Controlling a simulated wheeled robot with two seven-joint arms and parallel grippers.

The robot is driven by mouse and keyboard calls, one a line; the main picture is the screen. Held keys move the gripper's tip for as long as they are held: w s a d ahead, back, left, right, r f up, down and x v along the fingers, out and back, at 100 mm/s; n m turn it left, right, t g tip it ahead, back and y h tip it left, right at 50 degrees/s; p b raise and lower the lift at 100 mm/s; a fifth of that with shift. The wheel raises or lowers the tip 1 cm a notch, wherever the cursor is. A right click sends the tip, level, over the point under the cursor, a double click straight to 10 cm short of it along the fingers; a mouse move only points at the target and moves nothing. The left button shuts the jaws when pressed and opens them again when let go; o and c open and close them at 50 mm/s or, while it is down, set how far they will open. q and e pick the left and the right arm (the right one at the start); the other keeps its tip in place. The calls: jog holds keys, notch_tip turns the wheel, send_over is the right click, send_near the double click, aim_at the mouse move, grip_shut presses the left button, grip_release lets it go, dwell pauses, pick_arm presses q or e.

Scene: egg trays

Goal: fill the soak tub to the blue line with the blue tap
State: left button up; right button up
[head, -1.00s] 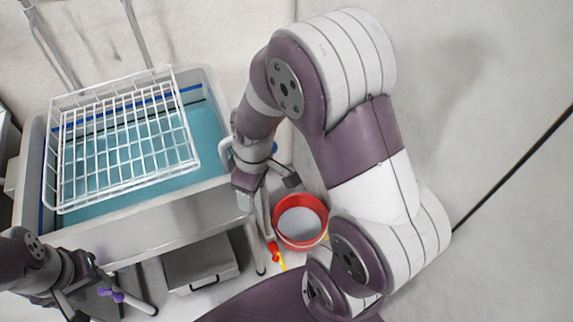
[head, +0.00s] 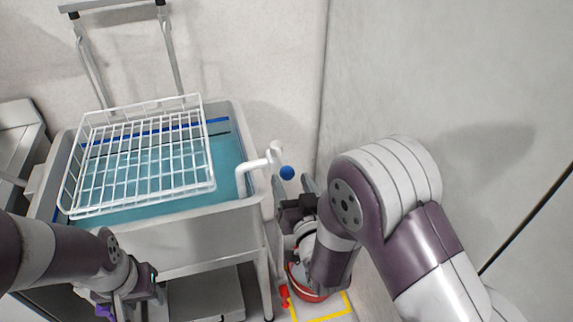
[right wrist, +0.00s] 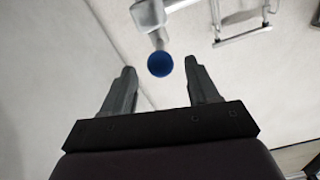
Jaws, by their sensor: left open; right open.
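The soak tub (head: 200,222) stands at left in the head view with blue-green water in it. A blue line (head: 213,121) runs along its inner back wall, with a dark line below it. The water surface shows below the blue line. A white spout (head: 257,163) reaches over the tub's right rim, and the blue tap knob (head: 287,172) is beside it. My right gripper (head: 292,185) is open just in front of the knob. In the right wrist view the knob (right wrist: 160,64) sits centred just beyond the open fingertips, apart from them. My left gripper (head: 128,298) is low at left, open, its fingers partly hidden.
A white wire basket (head: 140,208) rests across the tub, covering its left and middle. A red bucket (head: 304,295) is on the floor, mostly behind my right arm, near a yellow outline (head: 322,318). A wall rises close to the right of the tap.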

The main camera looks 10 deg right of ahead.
aim_at(282, 160)
pick_arm(q)
jog(key=shift+r, duration=0.3)
pick_arm(e)
jog(key=w, duration=0.6)
jog(key=shift+a, duration=0.1)
